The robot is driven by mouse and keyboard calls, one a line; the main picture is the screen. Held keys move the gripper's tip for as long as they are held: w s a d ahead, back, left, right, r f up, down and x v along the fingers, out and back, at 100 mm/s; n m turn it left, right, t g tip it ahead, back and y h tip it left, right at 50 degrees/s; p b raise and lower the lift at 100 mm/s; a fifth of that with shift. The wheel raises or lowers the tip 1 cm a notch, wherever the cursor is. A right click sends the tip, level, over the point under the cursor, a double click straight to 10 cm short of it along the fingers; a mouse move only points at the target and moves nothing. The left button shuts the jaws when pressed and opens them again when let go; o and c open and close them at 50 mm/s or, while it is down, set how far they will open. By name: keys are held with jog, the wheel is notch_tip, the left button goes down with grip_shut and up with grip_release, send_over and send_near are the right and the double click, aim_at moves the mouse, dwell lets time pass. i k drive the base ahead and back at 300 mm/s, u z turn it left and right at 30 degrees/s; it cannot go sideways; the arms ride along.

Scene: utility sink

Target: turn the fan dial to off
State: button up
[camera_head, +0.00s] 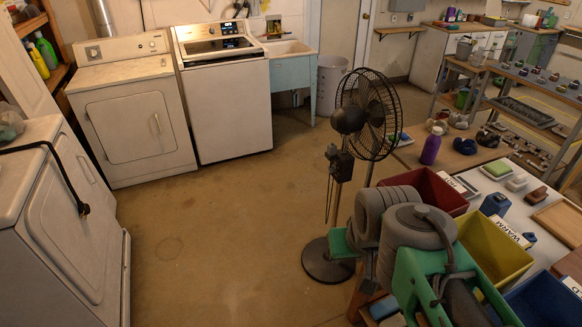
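The fan is a black pedestal fan (378,116) standing on the floor right of centre, with a round wire-guard head facing right. Its motor housing (348,119) is at the left of the guard. A dark control box (341,164) sits on the stand below the head, with thin dark strands hanging under it. The dial is too small to make out, and its setting cannot be read. The round base (326,262) rests on the floor. My grey and green arm is at the lower right, close to the stand. I cannot make out my gripper's fingers.
A red bin (428,188), a yellow bin (490,252) and a blue bin (545,300) stand by my arm. A purple bottle (431,146) is on the table behind. Washing machines (228,100) line the back left. The floor left of the fan is clear.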

aim_at(333, 169)
jog(key=u, duration=0.95)
jog(key=i, duration=1.05)
jog(key=u, duration=0.65)
jog(key=i, duration=1.15)
jog(key=z, duration=0.7)
jog(key=i, duration=0.85)
jog(key=z, duration=1.25)
jog(key=i, duration=0.35)
jog(key=z, duration=0.45)
